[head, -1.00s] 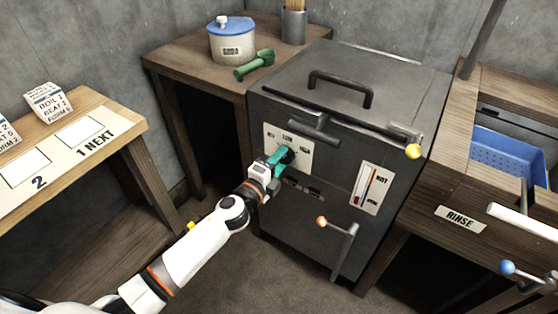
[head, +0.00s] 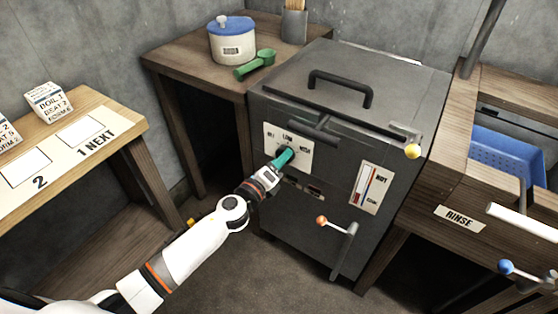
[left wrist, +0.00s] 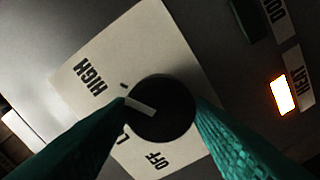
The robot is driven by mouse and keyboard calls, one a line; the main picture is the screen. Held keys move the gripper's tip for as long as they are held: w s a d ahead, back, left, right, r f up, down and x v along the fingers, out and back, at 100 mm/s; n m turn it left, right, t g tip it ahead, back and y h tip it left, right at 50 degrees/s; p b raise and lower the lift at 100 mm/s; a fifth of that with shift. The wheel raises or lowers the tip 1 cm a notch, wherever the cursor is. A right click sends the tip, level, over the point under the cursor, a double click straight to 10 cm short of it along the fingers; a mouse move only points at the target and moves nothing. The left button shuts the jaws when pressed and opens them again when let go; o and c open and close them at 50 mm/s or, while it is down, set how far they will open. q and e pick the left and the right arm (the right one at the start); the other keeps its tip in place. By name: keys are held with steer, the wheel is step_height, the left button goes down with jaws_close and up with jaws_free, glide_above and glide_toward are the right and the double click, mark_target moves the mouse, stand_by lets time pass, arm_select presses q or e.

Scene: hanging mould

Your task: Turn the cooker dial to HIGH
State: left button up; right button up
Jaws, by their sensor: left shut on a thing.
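The cooker (head: 310,240) is a dark grey box in the head view. Its black round dial (left wrist: 165,110) fills the middle of the left wrist view, on a pale plate (left wrist: 190,55) marked OFF, LOW and HIGH. The dial's white pointer line (left wrist: 140,106) points up-left toward the HIGH label (left wrist: 91,76), its tip just below a small dark tick. My left gripper (head: 285,156) is shut on the dial, one green finger on each side. A finger partly hides the LOW label. My right gripper is not in view.
An indicator (left wrist: 283,95) glows orange-white beside the dial plate; another looks dark. A gauge (head: 369,188) marked HOT and an orange-knobbed lever (head: 340,240) are on the cooker front. A blue-lidded pot (head: 232,42) and green scoop (head: 255,65) stand on the back table.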

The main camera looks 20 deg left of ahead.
arm_select(q)
steer(key=shift+f, duration=0.1)
steer(key=o, duration=1)
steer(key=v, duration=1.2)
steer(key=shift+b, duration=0.4)
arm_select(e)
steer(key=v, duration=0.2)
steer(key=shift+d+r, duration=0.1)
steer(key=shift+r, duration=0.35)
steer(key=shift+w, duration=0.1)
